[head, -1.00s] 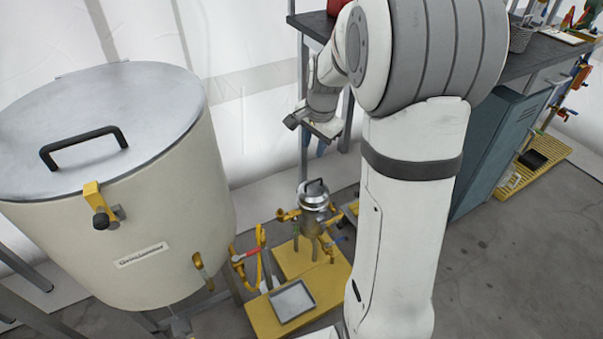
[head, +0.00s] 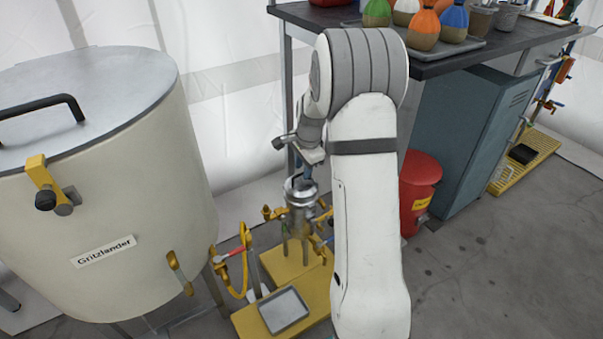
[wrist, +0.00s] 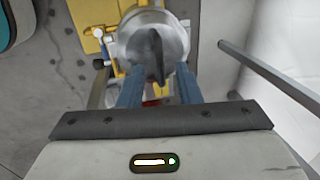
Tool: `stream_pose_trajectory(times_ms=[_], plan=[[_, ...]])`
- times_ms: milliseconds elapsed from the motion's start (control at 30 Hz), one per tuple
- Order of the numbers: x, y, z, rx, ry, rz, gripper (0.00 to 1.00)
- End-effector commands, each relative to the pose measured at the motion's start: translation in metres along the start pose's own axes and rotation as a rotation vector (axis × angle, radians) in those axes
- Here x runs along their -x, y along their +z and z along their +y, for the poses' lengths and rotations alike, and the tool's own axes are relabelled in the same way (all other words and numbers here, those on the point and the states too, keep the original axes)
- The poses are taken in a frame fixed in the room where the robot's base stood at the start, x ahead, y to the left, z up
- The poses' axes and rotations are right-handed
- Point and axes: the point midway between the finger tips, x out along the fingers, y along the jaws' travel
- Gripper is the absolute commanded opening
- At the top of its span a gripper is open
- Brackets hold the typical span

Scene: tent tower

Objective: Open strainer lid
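The strainer (head: 299,219) is a small metal vessel on the yellow stand. Its round metal lid (head: 297,202) sits on top, and the lid (wrist: 180,45) also shows in the wrist view. A dark upright handle (wrist: 155,55) stands across the middle of the lid. My gripper (head: 305,172) is just above the strainer, pointing down. In the wrist view its two blue fingers (wrist: 159,88) are apart, with the handle showing between them. I cannot tell whether the fingertips touch the lid.
A large cream tank (head: 110,190) with a metal lid stands at the left. A metal tray (head: 284,311) lies on the yellow platform. A red bin (head: 417,190) and a blue-grey cabinet (head: 465,140) stand at the right, below a dark bench (head: 470,62). Pipes and valves flank the strainer.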

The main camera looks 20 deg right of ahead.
Motion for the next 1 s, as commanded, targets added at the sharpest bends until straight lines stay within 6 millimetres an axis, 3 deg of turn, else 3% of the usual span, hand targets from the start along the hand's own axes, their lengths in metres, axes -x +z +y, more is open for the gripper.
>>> stream_pose_trajectory(times_ms=[300,667,1000], plan=[[-0.0067,0.0004,-0.0005,0.001,-0.001,0.001,0.31],[-0.0067,0.0008,-0.0004,0.002,-0.001,0.0,0.01],[-0.0068,0.0012,-0.0002,0.003,0.0,0.0,0.0]])
